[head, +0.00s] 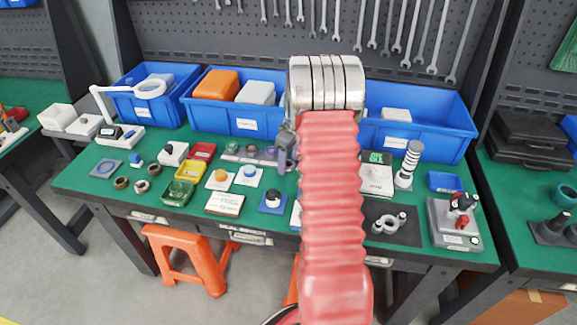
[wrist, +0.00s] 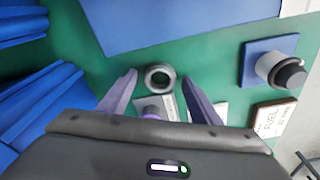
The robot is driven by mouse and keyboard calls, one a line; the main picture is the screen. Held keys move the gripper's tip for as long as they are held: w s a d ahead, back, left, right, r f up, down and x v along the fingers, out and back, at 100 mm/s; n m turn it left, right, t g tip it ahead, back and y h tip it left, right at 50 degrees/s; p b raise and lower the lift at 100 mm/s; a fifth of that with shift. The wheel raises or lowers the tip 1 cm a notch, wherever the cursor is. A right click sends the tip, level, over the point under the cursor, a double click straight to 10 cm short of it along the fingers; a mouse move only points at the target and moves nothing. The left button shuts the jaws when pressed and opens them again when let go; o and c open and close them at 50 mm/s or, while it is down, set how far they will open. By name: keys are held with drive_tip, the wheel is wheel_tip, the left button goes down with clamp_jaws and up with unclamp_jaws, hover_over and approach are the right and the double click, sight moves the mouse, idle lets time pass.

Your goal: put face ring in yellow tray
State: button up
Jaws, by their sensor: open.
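A grey ring (wrist: 160,77) with a dark centre lies between the spread fingertips of my gripper (wrist: 160,85) in the wrist view; I cannot tell for sure that it is the face ring. A gap shows between it and both fingers. In the head view my gripper (head: 285,150) hangs over the green bench, partly hidden by my arm. The small yellow tray (head: 192,170) stands left of it, between a red tray (head: 203,151) and a green tray (head: 178,192). My gripper is open and empty.
Large blue bins (head: 420,137) line the back of the bench. A label strip and a purple-topped part (wrist: 152,113) sit close by the grey ring. A blue pad with a capped cylinder (wrist: 268,66) stands to the right. Several dark rings (head: 141,186) lie left of the trays.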

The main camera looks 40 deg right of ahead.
drive_tip(key=c, duration=1.2)
drive_tip(key=shift+r, duration=0.1)
drive_tip(key=shift+c, duration=0.2)
wheel_tip(320, 180, up, 10)
idle(0.5)
